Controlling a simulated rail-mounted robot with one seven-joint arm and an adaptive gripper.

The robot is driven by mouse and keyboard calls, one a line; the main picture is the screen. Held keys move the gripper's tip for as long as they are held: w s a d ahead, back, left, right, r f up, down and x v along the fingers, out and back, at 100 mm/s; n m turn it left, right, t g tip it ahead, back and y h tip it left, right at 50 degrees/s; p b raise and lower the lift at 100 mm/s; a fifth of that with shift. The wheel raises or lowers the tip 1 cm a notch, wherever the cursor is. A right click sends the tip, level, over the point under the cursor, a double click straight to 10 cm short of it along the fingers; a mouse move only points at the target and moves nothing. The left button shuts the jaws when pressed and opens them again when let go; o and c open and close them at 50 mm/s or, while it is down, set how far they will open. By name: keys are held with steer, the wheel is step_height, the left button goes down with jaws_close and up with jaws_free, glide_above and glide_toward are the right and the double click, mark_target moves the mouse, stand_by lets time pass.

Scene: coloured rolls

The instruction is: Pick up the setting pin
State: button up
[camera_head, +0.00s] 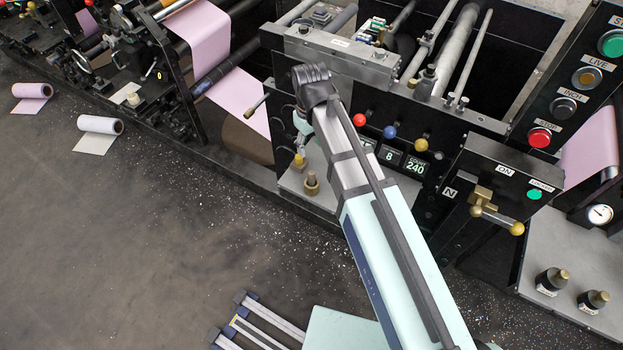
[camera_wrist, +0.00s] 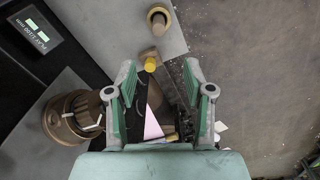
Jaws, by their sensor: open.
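My gripper (camera_wrist: 160,80) is open, its two green-padded fingers spread with nothing held between them. Just beyond the fingertips in the wrist view is a small brass pin with a yellow end (camera_wrist: 150,64), probably the setting pin. A second brass piece with a round, dark-rimmed top (camera_wrist: 158,17) stands farther off on the grey plate. In the head view the yellow-topped pin (camera_head: 299,161) and the brass piece (camera_head: 312,184) stand on the plate at the machine's front, below my wrist. My arm hides most of my gripper there.
A large brass knob (camera_wrist: 72,118) sits left of my fingers in the wrist view. The grey plate (camera_head: 292,184) juts from the black machine. A small lever (camera_head: 257,105) sticks out nearby. The floor (camera_head: 150,230) in front is mostly clear, with paper rolls (camera_head: 100,125) at left.

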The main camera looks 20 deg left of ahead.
mark_target(311, 172)
steer(key=shift+w+f+p, duration=0.1)
steer(key=shift+f+p, duration=1.5)
steer(key=shift+f, duration=5.6)
jaws_close()
